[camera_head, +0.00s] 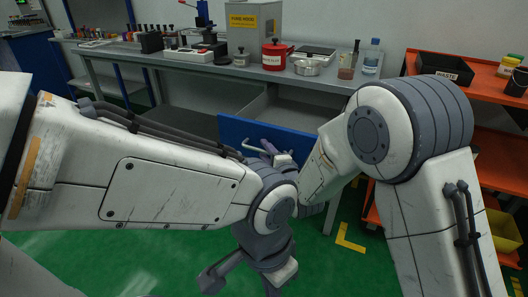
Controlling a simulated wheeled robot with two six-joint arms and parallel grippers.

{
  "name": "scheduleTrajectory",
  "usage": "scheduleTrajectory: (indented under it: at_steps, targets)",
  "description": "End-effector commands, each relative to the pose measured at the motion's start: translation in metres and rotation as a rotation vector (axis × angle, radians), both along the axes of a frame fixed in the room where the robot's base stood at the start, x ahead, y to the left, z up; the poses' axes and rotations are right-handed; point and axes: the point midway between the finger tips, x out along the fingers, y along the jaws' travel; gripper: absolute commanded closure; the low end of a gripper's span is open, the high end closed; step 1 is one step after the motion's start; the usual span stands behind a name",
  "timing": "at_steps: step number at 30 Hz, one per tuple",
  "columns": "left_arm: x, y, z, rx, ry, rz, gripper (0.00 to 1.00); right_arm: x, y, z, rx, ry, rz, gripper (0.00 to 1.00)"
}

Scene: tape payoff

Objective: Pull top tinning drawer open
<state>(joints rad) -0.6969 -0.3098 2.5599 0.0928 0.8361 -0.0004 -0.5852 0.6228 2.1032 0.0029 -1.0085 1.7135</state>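The top drawer has a blue front (234,130) and stands pulled out from under the grey bench, with its grey inside showing. A pale bar handle (250,147) sits on the front.
The bench top (215,69) carries a red tin (273,57), a scale, bottles and a grey box (254,27). An orange shelf (487,88) with a black bin (444,69) stands at right. My forearms cross close together before the drawer.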

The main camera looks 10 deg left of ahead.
Motion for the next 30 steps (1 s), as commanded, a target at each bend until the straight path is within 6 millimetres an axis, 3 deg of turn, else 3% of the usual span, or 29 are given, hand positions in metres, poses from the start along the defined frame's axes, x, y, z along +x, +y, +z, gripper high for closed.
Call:
scheduleTrajectory:
  at_steps: [11,24,30]
  targets:
    - [0.0,0.0,0.001,0.0,0.0,0.0,1.0,-0.003,-0.001,0.001,0.001,0.001,0.0,0.56]
    - [0.0,0.0,0.008,0.0,0.0,0.0,1.0,-0.066,-0.042,0.012,0.0,0.001,0.0,0.56]
    - [0.0,0.0,0.009,0.0,0.0,0.0,1.0,-0.084,-0.054,0.015,0.0,0.001,0.0,0.56]
